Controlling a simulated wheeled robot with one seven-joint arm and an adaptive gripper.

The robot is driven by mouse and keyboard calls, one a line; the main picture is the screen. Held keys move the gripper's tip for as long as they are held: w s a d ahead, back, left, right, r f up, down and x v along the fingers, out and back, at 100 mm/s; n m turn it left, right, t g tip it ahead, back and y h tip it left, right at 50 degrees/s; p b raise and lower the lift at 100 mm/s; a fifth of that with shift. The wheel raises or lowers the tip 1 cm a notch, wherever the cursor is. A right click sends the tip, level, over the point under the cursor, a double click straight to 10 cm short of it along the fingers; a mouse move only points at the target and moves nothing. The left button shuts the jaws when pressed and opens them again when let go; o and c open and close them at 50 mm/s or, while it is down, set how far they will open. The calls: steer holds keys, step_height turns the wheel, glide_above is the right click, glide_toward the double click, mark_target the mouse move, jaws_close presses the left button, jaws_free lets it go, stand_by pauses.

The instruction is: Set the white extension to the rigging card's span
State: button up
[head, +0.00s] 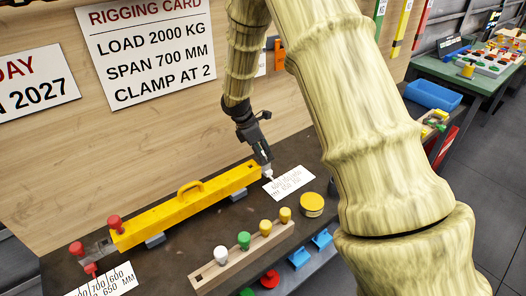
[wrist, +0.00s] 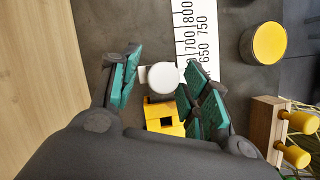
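The rigging card (head: 152,50) on the wall reads load 2000 kg, span 700 mm, clamp at 2. A yellow beam (head: 190,208) with a handle lies on the dark bench; its end shows in the wrist view (wrist: 165,125). The white extension, with a round white knob (wrist: 163,77), sits at that end.
A wooden rack (head: 243,257) with white, green and yellow knobs stands in front of the beam. A round yellow tin (head: 312,205) is right of the rack. Red knobs (head: 114,223) and another scale card (head: 105,283) are at the beam's left end. The wall is close behind.

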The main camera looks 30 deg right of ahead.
steer(key=c, duration=0.3)
steer(key=shift+s+r, duration=0.15)
steer(key=shift+r, duration=0.05)
jaws_close()
steer(key=shift+d+r, duration=0.1)
steer(key=shift+d, duration=0.35)
steer(key=d, duration=0.3)
steer(key=d+p, duration=0.1)
steer(key=shift+w+d, duration=0.15)
steer(key=shift+w, duration=0.2)
steer(key=o, duration=0.6)
jaws_free()
steer(key=shift+c, duration=0.2)
steer(key=shift+o, duration=0.2)
steer(key=shift+s, duration=0.15)
